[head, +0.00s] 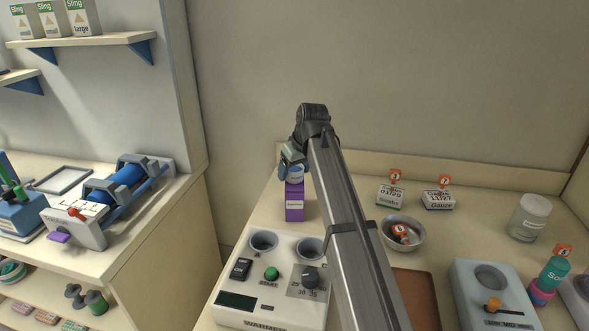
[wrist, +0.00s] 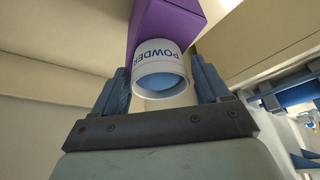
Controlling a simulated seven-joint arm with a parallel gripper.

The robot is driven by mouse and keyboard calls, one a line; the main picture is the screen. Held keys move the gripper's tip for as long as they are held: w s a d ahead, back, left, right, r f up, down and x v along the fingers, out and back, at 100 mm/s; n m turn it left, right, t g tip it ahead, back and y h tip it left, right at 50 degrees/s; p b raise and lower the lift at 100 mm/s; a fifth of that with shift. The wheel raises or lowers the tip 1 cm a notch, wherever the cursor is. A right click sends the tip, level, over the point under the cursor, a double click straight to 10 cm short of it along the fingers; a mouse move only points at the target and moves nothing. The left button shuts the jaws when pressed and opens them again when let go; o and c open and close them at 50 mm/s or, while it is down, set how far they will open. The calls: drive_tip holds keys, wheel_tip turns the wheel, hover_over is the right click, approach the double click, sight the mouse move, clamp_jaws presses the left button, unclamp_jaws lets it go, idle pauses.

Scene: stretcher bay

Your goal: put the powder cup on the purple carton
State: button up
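The powder cup (head: 295,173) is a white cup with a blue inside. It is right above the top of the upright purple carton (head: 294,205) in the head view. In the wrist view the cup (wrist: 162,60) shows its "POWDER" lettering, with the carton (wrist: 168,20) behind it. I cannot tell whether the cup touches the carton's top. My gripper (head: 294,169) has one blue finger on each side of the cup. My arm hides part of the counter to the right.
A warmer unit (head: 268,280) with round wells stands in front of the carton. The wall is close behind.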

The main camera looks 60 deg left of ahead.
drive_tip(key=shift+o, duration=1)
drive_tip(key=shift+r, duration=0.15)
drive_tip(key=v, duration=1.2)
drive_tip(key=shift+a, duration=0.1)
